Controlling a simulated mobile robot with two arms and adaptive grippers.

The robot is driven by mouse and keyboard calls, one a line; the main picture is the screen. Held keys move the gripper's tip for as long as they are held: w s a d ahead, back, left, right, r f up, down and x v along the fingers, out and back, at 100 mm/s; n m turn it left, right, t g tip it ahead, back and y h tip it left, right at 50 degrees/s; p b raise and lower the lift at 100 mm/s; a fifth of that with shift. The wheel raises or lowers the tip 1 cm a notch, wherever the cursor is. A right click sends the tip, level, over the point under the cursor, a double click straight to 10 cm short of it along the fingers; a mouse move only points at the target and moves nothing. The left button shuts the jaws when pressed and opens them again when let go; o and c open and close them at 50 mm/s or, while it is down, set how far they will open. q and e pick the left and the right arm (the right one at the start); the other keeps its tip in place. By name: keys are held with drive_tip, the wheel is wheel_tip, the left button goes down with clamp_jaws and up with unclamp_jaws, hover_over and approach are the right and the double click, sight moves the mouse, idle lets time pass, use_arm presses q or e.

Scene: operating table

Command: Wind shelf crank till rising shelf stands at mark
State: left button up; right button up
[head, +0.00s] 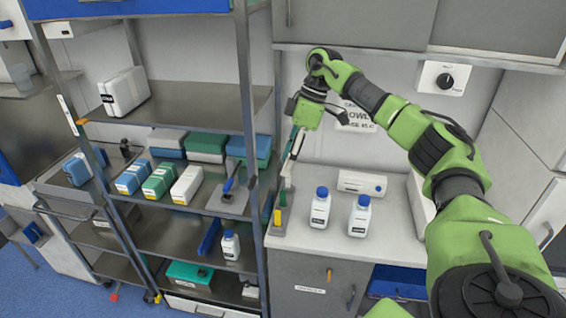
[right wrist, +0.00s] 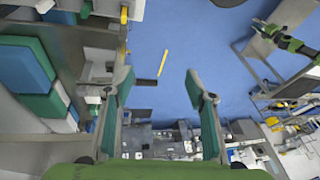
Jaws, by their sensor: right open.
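A metal rack with several shelves fills the left of the head view. Its upper shelf (head: 185,103) carries a white container, and a white strip with an orange mark (head: 80,121) is on the left front post. My right gripper (head: 288,182) is open and points down beside the rack's right front post. In the right wrist view, the two fingers (right wrist: 158,82) stand apart, with a dark handle-like piece (right wrist: 146,82) by the left finger. It may be the crank's grip; I cannot tell whether they touch. The crank is not clearly seen in the head view. My left gripper is not seen.
The counter (head: 315,240) right of the rack holds two blue-capped bottles (head: 320,209) and a white box (head: 362,184). A grey stand with yellow (head: 277,217) is close below my right gripper. The lower shelves hold boxes (head: 160,181). Blue floor lies at lower left.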

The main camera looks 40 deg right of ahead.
drive_tip(key=s+d+r, duration=0.3)
drive_tip(key=r, duration=0.1)
drive_tip(key=shift+s, duration=0.35)
idle(0.3)
